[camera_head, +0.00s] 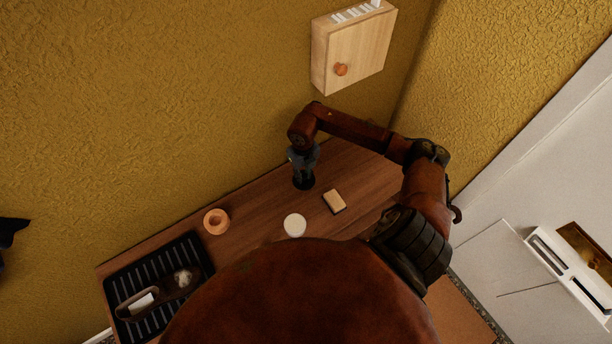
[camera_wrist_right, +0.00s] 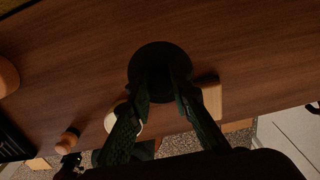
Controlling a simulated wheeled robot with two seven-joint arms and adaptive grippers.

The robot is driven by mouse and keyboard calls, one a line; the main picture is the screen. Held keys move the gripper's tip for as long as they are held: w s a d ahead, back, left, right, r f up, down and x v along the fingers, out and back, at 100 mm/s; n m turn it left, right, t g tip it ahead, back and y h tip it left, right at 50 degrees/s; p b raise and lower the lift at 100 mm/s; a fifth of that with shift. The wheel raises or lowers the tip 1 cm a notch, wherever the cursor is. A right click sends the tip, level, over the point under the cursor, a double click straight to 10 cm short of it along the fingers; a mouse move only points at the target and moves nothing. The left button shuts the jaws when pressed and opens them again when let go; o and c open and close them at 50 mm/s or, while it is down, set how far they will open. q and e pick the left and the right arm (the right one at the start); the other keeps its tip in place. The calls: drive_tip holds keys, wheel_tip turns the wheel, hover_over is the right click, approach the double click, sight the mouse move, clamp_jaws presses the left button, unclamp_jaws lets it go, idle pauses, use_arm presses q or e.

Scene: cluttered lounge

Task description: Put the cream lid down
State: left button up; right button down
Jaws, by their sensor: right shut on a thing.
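A round cream disc (camera_head: 294,225), which looks like the cream lid, lies flat on the brown wooden top. It is apart from my right gripper (camera_head: 304,180), on the near side of it. In the right wrist view my right gripper (camera_wrist_right: 163,88) is shut on a dark round thing (camera_wrist_right: 160,62), low over the wood; I cannot tell whether it touches the wood. One finger partly hides the pale disc (camera_wrist_right: 109,122) in that view. A dark shape (camera_head: 10,230) at the left edge of the head view may be part of my left gripper; its jaws cannot be made out.
A small wooden block (camera_head: 334,202) lies right of the cream disc. An orange-brown round dish (camera_head: 216,221) stands to the left. A black ribbed tray (camera_head: 196,244) holding a dark caddy fills the left end. A wooden wall cabinet (camera_head: 352,58) hangs above. Bare wood (camera_head: 258,206) lies between dish and gripper.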

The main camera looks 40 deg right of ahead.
drive_tip(key=w+d+f, duration=0.1)
drive_tip(key=d+f, duration=0.1)
drive_tip(key=f, duration=0.1)
drive_tip(key=w+d+f, duration=0.1)
drive_tip(key=f, duration=0.1)
drive_tip(key=shift+w+d+f, duration=0.15)
drive_tip(key=shift+w, duration=0.2)
wheel_tip(320, 180, down, 4)
drive_tip(key=shift+w+d+r+p, duration=0.15)
drive_tip(key=shift+r+p, duration=0.1)
drive_tip(key=shift+p, duration=0.25)
drive_tip(key=shift+f, duration=0.2)
drive_tip(key=c, duration=1.8)
unclamp_jaws()
drive_tip(key=shift+o, duration=0.2)
wheel_tip(320, 180, up, 8)
drive_tip(key=p, duration=0.5)
